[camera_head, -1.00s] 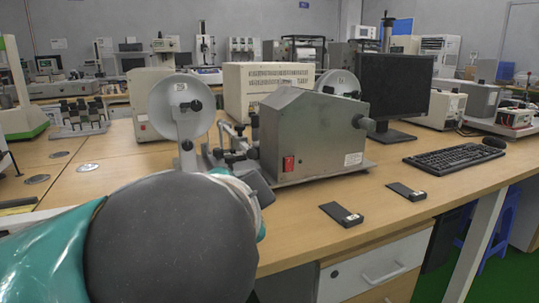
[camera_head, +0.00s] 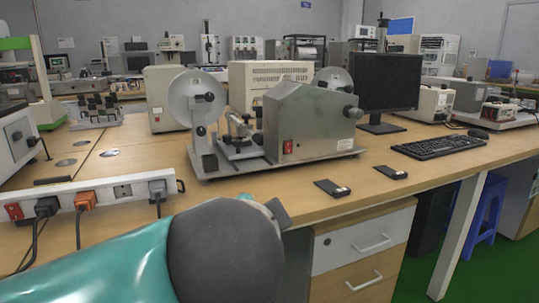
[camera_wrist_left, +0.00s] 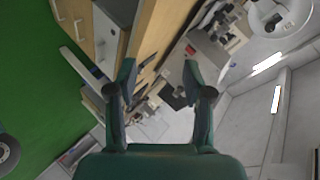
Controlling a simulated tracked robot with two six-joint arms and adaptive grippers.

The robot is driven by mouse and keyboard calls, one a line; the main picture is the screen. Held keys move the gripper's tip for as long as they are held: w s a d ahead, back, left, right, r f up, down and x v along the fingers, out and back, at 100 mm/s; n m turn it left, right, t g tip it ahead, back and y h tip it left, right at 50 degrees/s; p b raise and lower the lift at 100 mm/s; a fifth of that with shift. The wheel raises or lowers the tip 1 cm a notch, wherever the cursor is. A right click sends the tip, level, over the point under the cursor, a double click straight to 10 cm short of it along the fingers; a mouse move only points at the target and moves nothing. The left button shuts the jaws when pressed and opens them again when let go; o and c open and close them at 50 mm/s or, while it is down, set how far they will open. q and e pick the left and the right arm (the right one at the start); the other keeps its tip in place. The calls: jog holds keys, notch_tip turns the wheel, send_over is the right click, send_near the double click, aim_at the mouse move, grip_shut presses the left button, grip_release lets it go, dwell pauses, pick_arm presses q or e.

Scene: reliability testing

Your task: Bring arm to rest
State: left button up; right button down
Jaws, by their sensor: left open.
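My left arm (camera_head: 150,255) comes in from the lower left of the head view, teal with a large dark grey joint. It is in front of the bench's near edge. Most of my left gripper is hidden behind that joint. In the left wrist view my left gripper (camera_wrist_left: 160,80) shows two green and black fingers spread apart, with nothing between them. My right gripper is in neither view.
A wooden bench (camera_head: 430,150) carries a grey testing machine (camera_head: 312,125) with discs, two small black devices (camera_head: 332,188), a keyboard (camera_head: 440,146) and a monitor (camera_head: 388,82). A power strip (camera_head: 100,193) runs along the left edge. Drawers (camera_head: 362,245) stand below.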

pick_arm(q)
notch_tip(320, 180, down, 34)
jog(key=w+n+g+h, duration=0.2)
jog(key=g, duration=0.6)
jog(key=s+a+f+n+g+h, duration=0.1)
jog(key=s+a+f+n, duration=0.25)
jog(key=s+f, duration=0.4)
jog(key=s+a+f+n+g, duration=0.1)
jog(key=s+a+f+n, duration=0.25)
jog(key=f, duration=0.65)
jog(key=s+a+f+n+g+h, duration=0.1)
jog(key=s+a+f+n, duration=0.2)
jog(key=s+f+n, duration=0.4)
notch_tip(320, 180, up, 37)
jog(key=m+p, duration=0.2)
jog(key=p, duration=3.7)
jog(key=shift+w+f, duration=0.2)
jog(key=shift+w, duration=0.05)
jog(key=shift+a+f, duration=0.1)
